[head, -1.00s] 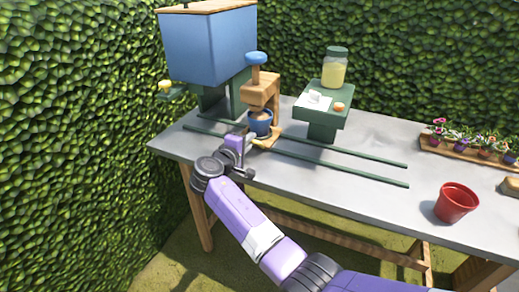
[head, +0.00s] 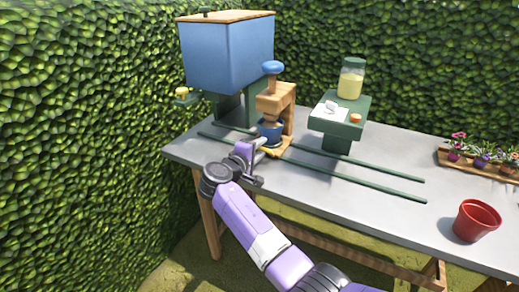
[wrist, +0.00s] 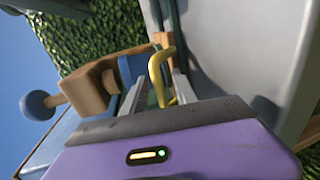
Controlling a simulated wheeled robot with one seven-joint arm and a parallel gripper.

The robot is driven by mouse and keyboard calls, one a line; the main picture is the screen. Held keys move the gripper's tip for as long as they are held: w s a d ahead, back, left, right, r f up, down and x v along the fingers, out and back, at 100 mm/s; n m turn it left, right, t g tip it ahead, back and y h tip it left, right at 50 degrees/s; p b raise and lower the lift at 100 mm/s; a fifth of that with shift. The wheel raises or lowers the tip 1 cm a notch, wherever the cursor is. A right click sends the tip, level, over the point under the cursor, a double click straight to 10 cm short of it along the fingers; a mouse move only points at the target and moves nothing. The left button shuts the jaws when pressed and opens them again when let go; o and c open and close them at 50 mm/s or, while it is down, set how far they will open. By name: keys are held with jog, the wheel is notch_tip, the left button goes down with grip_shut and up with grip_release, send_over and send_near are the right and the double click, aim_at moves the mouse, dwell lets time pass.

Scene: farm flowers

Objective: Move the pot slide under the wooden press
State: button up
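The pot slide holds a dark blue pot (head: 270,134) directly beneath the plunger of the wooden press (head: 276,98), which has a blue knob. The slide's yellow handle (wrist: 157,80) shows in the wrist view as a curved bar. My gripper (head: 259,151) is at the slide's near left side. In the wrist view my gripper (wrist: 156,92) has its fingers apart, with the handle between them and close to the right finger. A firm hold on it is not visible. The press (wrist: 90,88) shows at the left of the wrist view. Most of the slide's board is hidden.
Two green rails (head: 370,180) run along the grey table (head: 400,215). A large blue hopper (head: 228,55) stands behind left. A green stand (head: 340,120) with a jar is right of the press. A red pot (head: 476,220) and a flower tray (head: 480,168) are at right.

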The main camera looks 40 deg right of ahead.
jog(key=v, duration=0.7)
jog(key=shift+s+a+p, duration=0.2)
jog(key=shift+a+p, duration=0.1)
jog(key=shift+a, duration=0.05)
